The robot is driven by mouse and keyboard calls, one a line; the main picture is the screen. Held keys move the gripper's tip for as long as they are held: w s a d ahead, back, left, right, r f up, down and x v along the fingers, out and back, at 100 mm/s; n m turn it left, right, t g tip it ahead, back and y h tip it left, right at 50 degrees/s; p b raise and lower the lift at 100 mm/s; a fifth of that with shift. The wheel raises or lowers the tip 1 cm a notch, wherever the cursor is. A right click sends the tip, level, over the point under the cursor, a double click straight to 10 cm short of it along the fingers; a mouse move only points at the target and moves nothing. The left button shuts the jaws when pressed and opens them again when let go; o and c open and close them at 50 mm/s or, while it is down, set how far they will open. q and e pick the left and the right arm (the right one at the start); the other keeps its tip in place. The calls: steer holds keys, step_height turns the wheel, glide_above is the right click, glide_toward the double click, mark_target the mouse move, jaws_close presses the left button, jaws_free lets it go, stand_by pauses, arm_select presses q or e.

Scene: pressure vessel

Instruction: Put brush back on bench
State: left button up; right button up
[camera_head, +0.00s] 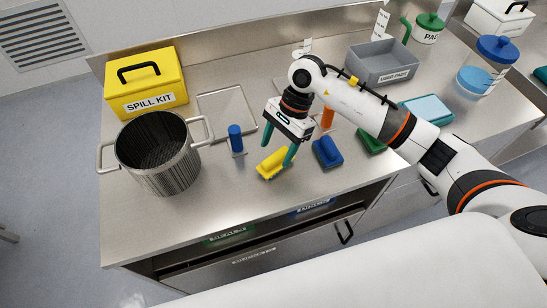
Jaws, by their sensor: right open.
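A yellow brush-like block (271,166) lies on the steel bench (215,225) near its front edge. My right gripper (277,154) is open just above it, teal fingers pointing down. One fingertip is close to the block's right end; I cannot tell whether they touch. A similar blue brush (327,152) lies to the right of it, and a green one (370,141) is farther right, partly hidden by my right arm. My left gripper is not in view.
A steel pot (165,165) and a yellow spill kit box (146,82) stand at left. A blue upright cylinder (236,138) is nearby. A grey bin labelled used pads (383,63) is behind my arm. The bench front is clear left of the yellow block.

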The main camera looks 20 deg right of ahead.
steer(key=b+v, duration=0.2)
steer(key=v, duration=0.5)
steer(key=shift+w+d+r, duration=0.1)
steer(key=shift+d+r, duration=0.15)
steer(key=shift+r, duration=0.25)
